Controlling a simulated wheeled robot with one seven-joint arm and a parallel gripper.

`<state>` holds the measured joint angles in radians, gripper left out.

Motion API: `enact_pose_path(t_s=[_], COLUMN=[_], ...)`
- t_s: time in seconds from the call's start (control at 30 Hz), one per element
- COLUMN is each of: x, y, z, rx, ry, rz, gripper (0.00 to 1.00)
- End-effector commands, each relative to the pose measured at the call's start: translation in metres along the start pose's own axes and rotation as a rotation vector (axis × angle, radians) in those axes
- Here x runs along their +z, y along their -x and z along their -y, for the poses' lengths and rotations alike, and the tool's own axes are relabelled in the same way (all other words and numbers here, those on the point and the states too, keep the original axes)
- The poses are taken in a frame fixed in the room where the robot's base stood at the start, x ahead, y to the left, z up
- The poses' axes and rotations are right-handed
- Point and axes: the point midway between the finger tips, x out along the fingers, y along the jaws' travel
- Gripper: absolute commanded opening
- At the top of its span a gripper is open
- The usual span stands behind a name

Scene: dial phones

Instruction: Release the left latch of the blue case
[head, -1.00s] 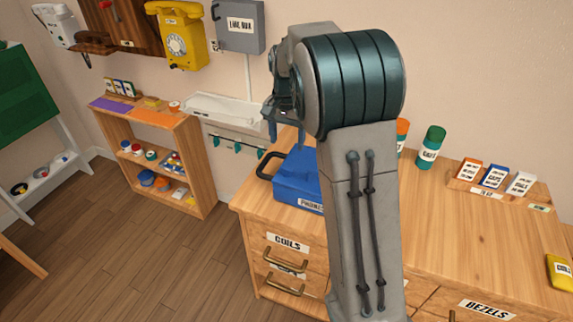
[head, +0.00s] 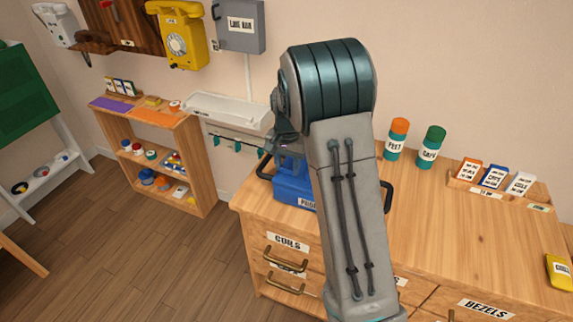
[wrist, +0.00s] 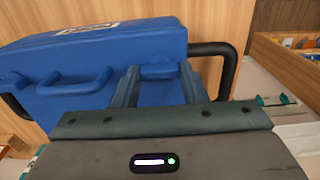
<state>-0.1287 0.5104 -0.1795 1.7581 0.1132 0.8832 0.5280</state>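The blue case (head: 292,190) stands on the wooden counter, partly hidden behind my arm in the head view. In the wrist view the case (wrist: 110,48) fills the upper left, with a blue carry handle (wrist: 75,82) on its near face. A small blue latch (wrist: 160,71) shows to the right of that handle. My gripper (wrist: 158,82) is open, with its two fingers spread at either side of the latch in the picture. Whether they touch it I cannot tell. In the head view the fingers are mostly hidden near the case's top.
Black side handles (wrist: 222,62) stick out from the case's ends. Bottles with orange (head: 396,140) and green caps (head: 431,148) and a card tray (head: 492,183) stand to the right on the counter. The counter's right middle is clear. A shelf (head: 165,165) stands at left.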

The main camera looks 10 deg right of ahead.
Motion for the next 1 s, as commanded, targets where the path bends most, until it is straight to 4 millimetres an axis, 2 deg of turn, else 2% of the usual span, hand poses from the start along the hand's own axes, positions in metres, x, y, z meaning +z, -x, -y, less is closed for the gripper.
enact_pose_path(t_s=[0.03,0.07,0.47,0.67,1.0], x=[0.0,0.0,0.0001,0.0,-0.0002], y=[0.0002,0.0002,-0.0002,-0.0007,-0.0002], z=[0.0002,0.0002,0.0005,0.0005,0.0007], rx=[0.0,0.0,-0.001,-0.001,-0.002], ry=[0.0,0.0,0.051,0.169,0.479], rz=[0.0,0.0,0.0,-0.001,-0.002], gripper=[0.24,0.15,0.15,0.15,0.15])
